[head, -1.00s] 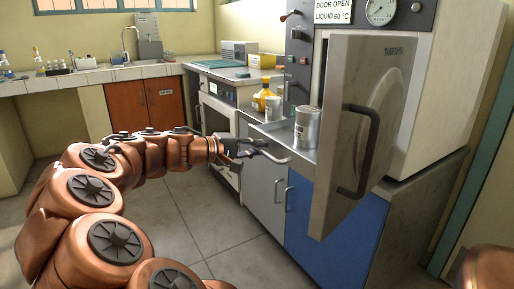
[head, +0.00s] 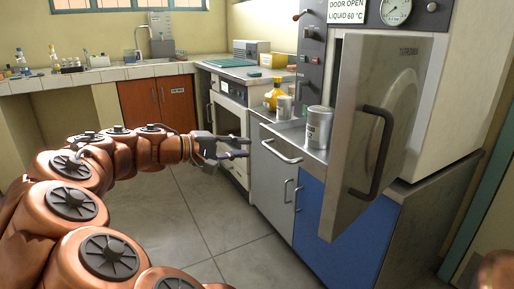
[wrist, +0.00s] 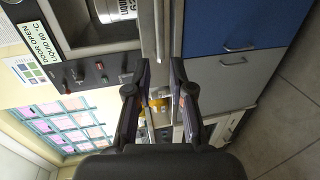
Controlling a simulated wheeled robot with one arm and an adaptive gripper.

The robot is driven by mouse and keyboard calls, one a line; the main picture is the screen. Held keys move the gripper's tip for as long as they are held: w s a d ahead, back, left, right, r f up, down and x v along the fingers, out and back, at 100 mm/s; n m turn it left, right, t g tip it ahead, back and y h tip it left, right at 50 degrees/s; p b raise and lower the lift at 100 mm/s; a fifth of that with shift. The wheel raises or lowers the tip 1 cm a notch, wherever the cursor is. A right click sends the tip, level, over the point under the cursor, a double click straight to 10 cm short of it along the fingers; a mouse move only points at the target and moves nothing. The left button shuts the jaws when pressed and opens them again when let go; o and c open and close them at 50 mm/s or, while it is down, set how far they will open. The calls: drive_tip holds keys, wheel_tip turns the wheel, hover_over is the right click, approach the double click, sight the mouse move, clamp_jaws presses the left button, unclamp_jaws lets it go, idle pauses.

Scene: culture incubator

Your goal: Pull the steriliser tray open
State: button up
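The steriliser tray (head: 290,134) is a grey metal shelf-like tray in front of the steriliser, at the right of the head view. Its pale bar handle (head: 281,152) is on the front. A large grey can (head: 319,128) and a smaller can (head: 284,108) stand on or by it. My gripper (head: 244,148) is open and empty, left of the handle and apart from it. In the wrist view my gripper's two dark fingers (wrist: 161,68) are apart with nothing held between them. The large can shows at the top edge (wrist: 116,9).
The steriliser door (head: 350,130) hangs open, right of the tray, with a dark handle (head: 377,150). A blue cabinet front (head: 335,220) and a grey one (head: 272,187) are below. A yellow bottle (head: 273,96) stands behind. The tiled floor (head: 205,215) is clear.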

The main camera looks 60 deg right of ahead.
drive_tip(key=shift+v, duration=1.75)
drive_tip(key=s+a+r+n+t+y+p, duration=0.2)
drive_tip(key=s+a+r+y+p, duration=0.2)
drive_tip(key=a+p, duration=0.8)
drive_tip(key=s+a+r+n+t+y+p, duration=0.2)
drive_tip(key=s+a+r+y+p, duration=0.2)
drive_tip(key=a+r+p, duration=0.3)
drive_tip(key=s+a+r+n+t+y+p, duration=0.2)
drive_tip(key=s+a+r+t+y+p, duration=0.1)
drive_tip(key=a+p, duration=1.4)
wheel_tip(320, 180, up, 2)
drive_tip(key=s+y+p, duration=0.1)
drive_tip(key=y+p, duration=0.1)
drive_tip(key=p, duration=0.1)
drive_tip(key=shift+r+n, duration=0.15)
drive_tip(key=shift+n, duration=0.25)
